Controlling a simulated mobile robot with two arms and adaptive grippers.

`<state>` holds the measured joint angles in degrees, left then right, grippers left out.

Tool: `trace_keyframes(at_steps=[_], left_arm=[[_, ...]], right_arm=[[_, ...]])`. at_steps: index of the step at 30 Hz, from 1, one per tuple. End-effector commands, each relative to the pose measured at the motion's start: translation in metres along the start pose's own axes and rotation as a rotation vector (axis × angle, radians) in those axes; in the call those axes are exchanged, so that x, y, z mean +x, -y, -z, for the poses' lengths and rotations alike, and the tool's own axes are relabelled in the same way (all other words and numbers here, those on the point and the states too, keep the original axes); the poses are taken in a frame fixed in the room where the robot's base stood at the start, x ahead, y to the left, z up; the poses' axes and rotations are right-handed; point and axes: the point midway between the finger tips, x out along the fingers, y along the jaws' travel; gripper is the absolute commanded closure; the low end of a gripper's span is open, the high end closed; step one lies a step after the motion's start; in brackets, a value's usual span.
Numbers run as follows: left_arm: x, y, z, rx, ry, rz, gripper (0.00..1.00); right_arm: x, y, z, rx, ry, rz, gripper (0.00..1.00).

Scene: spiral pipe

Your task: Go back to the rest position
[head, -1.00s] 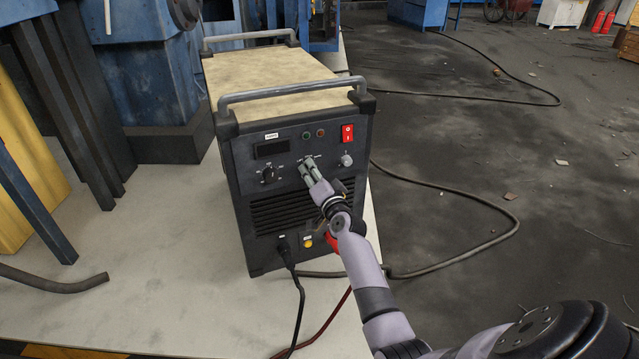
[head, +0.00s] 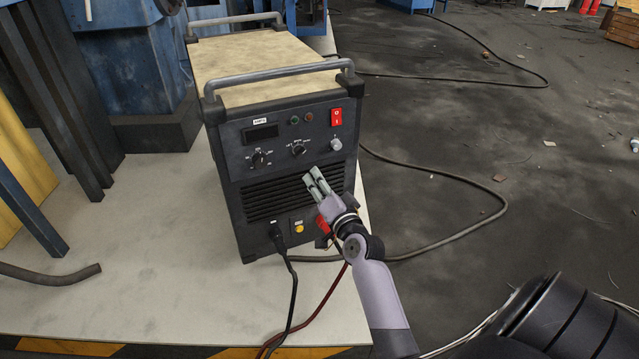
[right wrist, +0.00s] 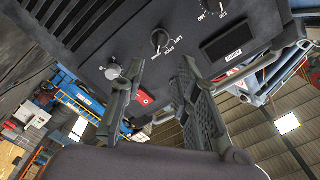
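My right gripper (head: 317,181) is in front of the vent slats of a dark welding machine (head: 230,190) in the head view. In the right wrist view its two fingers (right wrist: 163,82) stand apart with nothing between them. The machine's front panel has a left knob (head: 260,159), a middle knob (head: 299,149), a small right knob (head: 336,145) and a red switch (head: 337,117). The fingertips are below the middle knob and look apart from it. The knobs and panel also show in the right wrist view (right wrist: 160,38). My left gripper is not in view.
The machine stands on a pale platform (head: 150,290) with a yellow-black striped edge. A black cable (head: 290,300) and a red cable (head: 325,302) run from its front. A grey hose (head: 480,222) lies on the dark floor (head: 450,130). Blue machinery (head: 130,60) stands behind left.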

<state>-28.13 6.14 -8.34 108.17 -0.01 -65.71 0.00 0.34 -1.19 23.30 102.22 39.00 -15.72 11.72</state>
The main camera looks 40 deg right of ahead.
Motion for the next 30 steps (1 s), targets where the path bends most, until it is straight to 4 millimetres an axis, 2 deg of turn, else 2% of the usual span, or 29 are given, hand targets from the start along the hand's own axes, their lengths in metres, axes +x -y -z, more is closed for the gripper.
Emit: trace_keyframes(at_steps=[11,14,17,20,21,23,24,27,30], left_arm=[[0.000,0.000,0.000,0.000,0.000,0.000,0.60],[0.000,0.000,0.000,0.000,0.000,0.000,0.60],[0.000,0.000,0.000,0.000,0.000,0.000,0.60],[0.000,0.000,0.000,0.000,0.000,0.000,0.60],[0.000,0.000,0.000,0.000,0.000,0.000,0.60],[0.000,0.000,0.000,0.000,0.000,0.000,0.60],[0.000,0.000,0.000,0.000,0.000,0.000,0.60],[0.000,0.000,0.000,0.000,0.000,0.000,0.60],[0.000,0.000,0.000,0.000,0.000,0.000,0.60]], right_arm=[[0.000,0.000,-0.001,-0.002,0.004,-0.001,0.71],[-0.004,-0.004,-0.018,-0.038,0.053,-0.011,0.71],[-0.019,-0.013,-0.059,-0.135,0.183,-0.036,0.71],[-0.049,-0.032,-0.118,-0.283,0.380,-0.075,0.71],[-0.066,-0.041,-0.143,-0.348,0.466,-0.092,0.71],[-0.095,-0.057,-0.176,-0.444,0.596,-0.117,0.71],[-0.115,-0.068,-0.196,-0.508,0.680,-0.134,0.71],[-0.169,-0.094,-0.236,-0.652,0.873,-0.172,0.71],[-0.220,-0.116,-0.261,-0.772,1.037,-0.204,0.71]])
